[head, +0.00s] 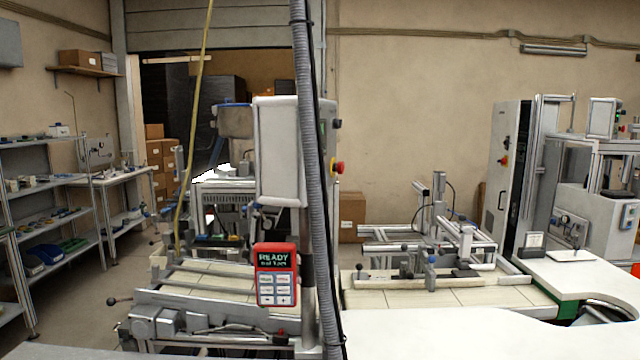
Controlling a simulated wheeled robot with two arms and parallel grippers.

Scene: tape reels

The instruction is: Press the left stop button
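A red stop button (340,167) with a yellow base sticks out from the right side of the grey machine housing (278,150) near the middle of the view. It faces right and shows mostly from the side. A second, smaller red knob (504,160) sits on the tall grey cabinet (510,190) at the right. Neither of my grippers shows in the head view.
A red handheld panel reading READY (276,260) hangs before the left bench. A thick grey hose (306,130) runs down just left of the button. A jointed metal fixture (430,245) stands on the right tiled bench. A white curved worktop (450,335) fills the front right.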

